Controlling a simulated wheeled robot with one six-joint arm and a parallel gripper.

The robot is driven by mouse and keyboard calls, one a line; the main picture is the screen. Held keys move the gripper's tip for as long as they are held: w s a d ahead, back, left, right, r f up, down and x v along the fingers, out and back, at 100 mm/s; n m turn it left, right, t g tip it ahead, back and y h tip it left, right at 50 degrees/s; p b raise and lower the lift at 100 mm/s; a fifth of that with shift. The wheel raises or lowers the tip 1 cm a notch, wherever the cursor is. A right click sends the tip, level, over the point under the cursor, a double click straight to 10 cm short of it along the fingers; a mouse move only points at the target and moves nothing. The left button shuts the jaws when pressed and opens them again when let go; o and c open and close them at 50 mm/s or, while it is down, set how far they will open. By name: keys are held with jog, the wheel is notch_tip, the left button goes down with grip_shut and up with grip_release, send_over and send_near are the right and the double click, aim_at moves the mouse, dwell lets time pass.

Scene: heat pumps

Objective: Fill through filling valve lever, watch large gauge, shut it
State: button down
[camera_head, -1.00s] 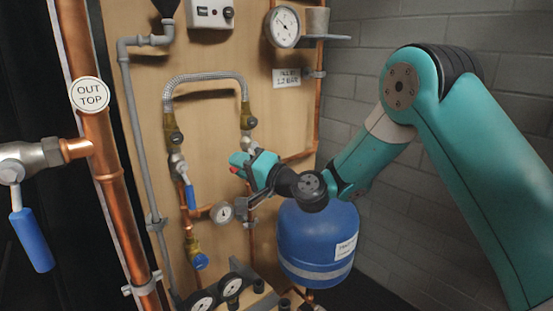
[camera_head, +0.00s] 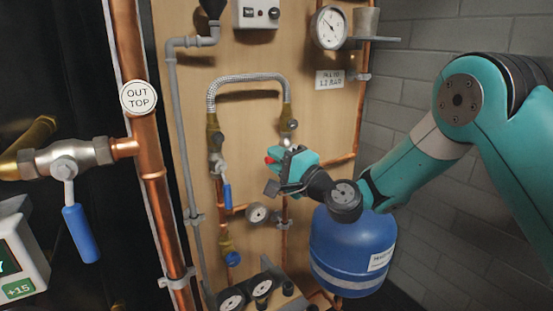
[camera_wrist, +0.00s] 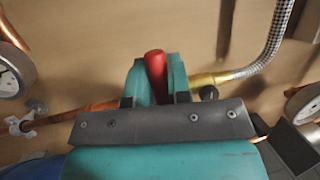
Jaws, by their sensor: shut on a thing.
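My gripper (camera_head: 280,162) is shut on a red lever (camera_wrist: 155,75) in front of the wooden board. In the wrist view the lever stands between the two teal fingers, beside a brass fitting (camera_wrist: 212,79) on the braided hose. In the head view only a bit of red (camera_head: 268,160) shows at the fingertips, below the right end of the hose. The large gauge (camera_head: 331,27) is at the top of the board; its needle shows, but its figures are too small to read. A sign (camera_head: 329,80) hangs below it. My gripper hides the valve body.
A blue lever (camera_head: 227,196) hangs down on the left pipe run, with a small gauge (camera_head: 257,214) to its right. A blue vessel (camera_head: 350,250) stands below my arm. Another valve with a blue lever (camera_head: 81,233) is at far left. A grey wall is at right.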

jog(key=shift+r, duration=0.15)
jog(key=c, duration=1.1)
grip_release()
jog(key=shift+b+v, duration=7.6)
jog(key=shift+v, duration=1.15)
